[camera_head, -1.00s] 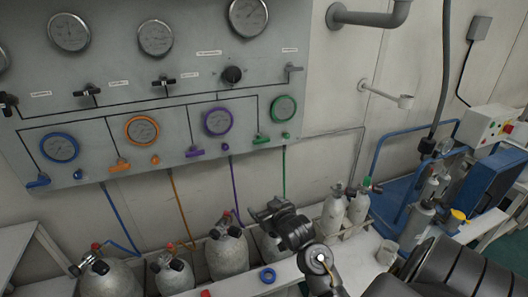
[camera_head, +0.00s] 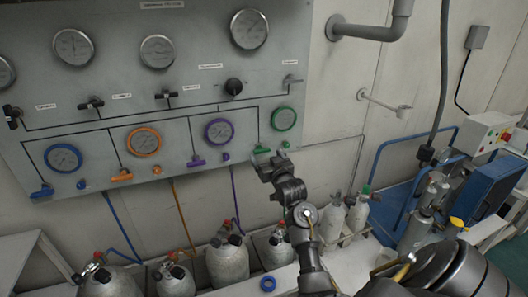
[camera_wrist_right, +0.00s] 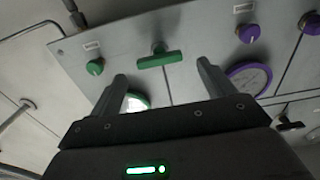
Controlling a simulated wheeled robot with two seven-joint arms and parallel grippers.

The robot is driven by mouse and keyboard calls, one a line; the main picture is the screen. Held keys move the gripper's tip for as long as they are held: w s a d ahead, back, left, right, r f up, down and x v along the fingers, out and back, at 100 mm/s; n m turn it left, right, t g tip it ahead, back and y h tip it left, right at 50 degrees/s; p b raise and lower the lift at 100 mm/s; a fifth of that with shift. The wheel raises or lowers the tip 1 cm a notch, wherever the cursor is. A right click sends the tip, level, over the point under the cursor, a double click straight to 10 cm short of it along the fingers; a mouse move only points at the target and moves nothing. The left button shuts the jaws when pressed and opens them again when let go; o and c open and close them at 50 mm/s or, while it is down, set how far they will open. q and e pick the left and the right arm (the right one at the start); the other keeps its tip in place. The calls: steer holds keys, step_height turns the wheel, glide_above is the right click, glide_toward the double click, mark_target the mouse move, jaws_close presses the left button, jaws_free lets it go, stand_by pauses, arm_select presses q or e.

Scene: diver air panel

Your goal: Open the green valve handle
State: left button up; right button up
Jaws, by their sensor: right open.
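The green valve handle (camera_wrist_right: 159,59) is a T-shaped bar on the grey panel, below the green-ringed gauge (camera_head: 284,118). In the right wrist view it lies crosswise, ahead of and between the two fingers, with a visible gap to the fingertips. In the head view it shows as a small green bit (camera_head: 262,150) at my right gripper (camera_head: 268,160), which partly covers it. My right gripper is open and empty in the right wrist view (camera_wrist_right: 162,72). My left gripper is not in view.
A green knob (camera_wrist_right: 95,67) sits beside the handle. Purple (camera_head: 196,161), orange (camera_head: 122,175) and blue (camera_head: 42,191) handles line the panel to the left. Gas cylinders (camera_head: 228,262) stand below. A grey pipe (camera_head: 365,30) juts from the wall at upper right.

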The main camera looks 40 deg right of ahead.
mark_target(263, 151)
steer(key=shift+p+x, duration=0.3)
steer(key=shift+x, duration=1.3)
steer(key=c, duration=1)
